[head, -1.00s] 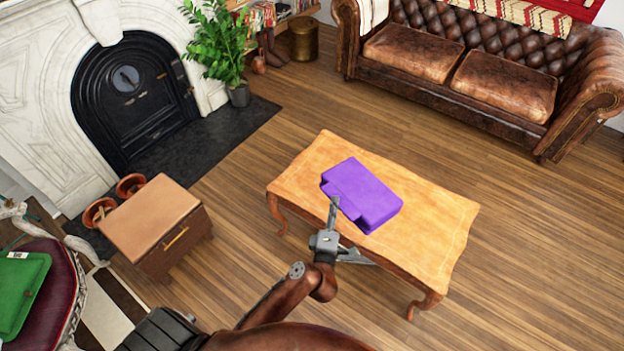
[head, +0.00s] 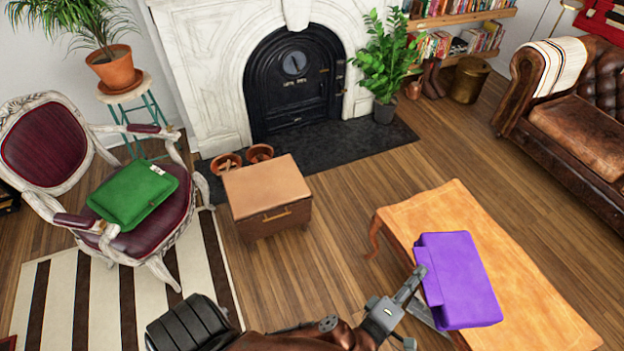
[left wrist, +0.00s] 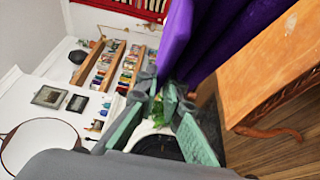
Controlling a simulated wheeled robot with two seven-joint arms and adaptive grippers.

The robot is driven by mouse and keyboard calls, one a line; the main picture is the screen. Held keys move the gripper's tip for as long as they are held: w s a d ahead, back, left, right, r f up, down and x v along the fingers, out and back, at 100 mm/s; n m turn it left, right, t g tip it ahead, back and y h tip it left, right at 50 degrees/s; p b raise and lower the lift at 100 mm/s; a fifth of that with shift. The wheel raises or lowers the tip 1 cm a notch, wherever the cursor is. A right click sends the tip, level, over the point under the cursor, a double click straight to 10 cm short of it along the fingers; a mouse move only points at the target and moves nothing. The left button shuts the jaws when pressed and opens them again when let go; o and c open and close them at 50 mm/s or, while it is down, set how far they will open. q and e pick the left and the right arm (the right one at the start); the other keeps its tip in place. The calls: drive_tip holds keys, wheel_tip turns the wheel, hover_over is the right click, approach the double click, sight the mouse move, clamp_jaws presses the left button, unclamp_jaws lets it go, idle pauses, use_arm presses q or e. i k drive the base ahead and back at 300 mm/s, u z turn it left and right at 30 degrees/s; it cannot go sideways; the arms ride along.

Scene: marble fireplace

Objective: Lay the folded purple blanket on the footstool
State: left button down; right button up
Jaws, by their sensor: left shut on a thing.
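The folded purple blanket (head: 460,280) is over the left part of the wooden coffee table, reaching across its near left edge. My left gripper (head: 420,284) is shut on the blanket's left edge. The blanket looks slightly raised, but the gap to the tabletop is not clear. In the left wrist view the blanket (left wrist: 225,35) fills the upper right beside the fingers. The footstool (head: 265,188), a low brown box with a tan top and a brass handle, stands left of the table with its top bare. My right gripper is not in view.
The coffee table (head: 535,300) has curved legs. Bare floor lies between it and the footstool. An armchair (head: 165,225) with a green cushion (head: 133,195) stands left of the footstool. Terracotta pots (head: 260,153) and a fireplace (head: 294,85) are behind it.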

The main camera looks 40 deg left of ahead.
sight(263, 185)
drive_tip(key=u, duration=0.2)
drive_tip(key=i, duration=0.75)
drive_tip(key=u, duration=1.55)
